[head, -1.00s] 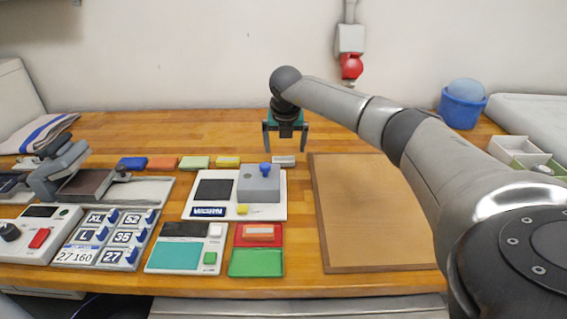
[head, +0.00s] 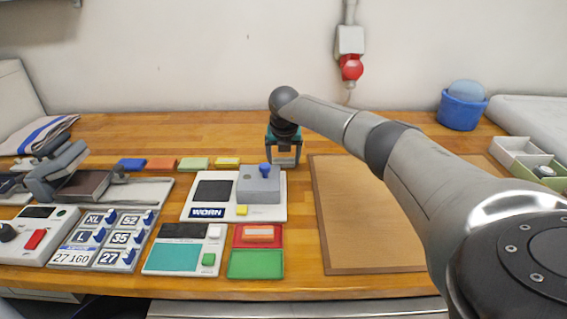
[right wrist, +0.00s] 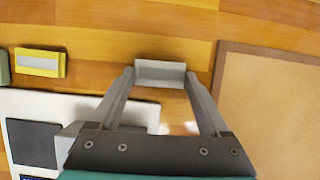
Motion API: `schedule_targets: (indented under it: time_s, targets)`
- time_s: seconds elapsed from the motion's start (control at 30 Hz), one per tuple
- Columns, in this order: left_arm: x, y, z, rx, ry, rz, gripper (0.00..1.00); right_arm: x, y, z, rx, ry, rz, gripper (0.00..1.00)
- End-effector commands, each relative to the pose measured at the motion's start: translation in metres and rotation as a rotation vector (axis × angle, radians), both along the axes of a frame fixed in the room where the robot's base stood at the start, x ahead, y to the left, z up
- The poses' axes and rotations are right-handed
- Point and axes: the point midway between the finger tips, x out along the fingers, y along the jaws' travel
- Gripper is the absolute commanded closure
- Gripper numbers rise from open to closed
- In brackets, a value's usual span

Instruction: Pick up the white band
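The white band (head: 284,161) is a small pale grey-white block at the back of the wooden bench, at the right end of a row of coloured bands. My right gripper (head: 284,160) points down over it. In the right wrist view the white band (right wrist: 160,74) fills the space between the two fingertips (right wrist: 160,72), with one finger against each end, so the gripper looks shut on it. I cannot tell any lift off the bench. My left gripper is not in view.
Yellow (head: 228,161), green (head: 194,163), orange (head: 161,164) and blue (head: 132,164) bands lie to the left. A white board (head: 272,211) with a grey block (head: 259,186) stands just in front. A brown mat (head: 365,225) lies to the right, partly under my arm.

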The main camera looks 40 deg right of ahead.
Motion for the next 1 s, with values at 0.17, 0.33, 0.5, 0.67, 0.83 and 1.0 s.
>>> schedule_targets:
  time_s: [0.17,0.33,0.5,0.67,0.83,1.0]
  targets:
    - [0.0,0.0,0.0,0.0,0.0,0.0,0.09,0.0,0.0,0.0,0.0,0.0,0.0,0.44]
    - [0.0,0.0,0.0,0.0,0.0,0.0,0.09,0.0,0.0,0.0,0.0,0.0,-0.001,0.63]
    - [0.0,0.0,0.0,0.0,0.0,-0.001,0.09,0.0,0.0,0.0,0.0,0.0,-0.001,0.73]
    - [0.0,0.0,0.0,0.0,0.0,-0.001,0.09,0.0,0.0,0.001,0.0,0.0,-0.001,0.73]
    - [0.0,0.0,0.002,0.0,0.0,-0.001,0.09,0.0,0.0,0.01,0.0,-0.002,-0.001,0.73]
    - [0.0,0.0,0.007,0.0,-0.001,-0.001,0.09,0.0,-0.001,0.035,0.0,-0.005,-0.001,0.73]
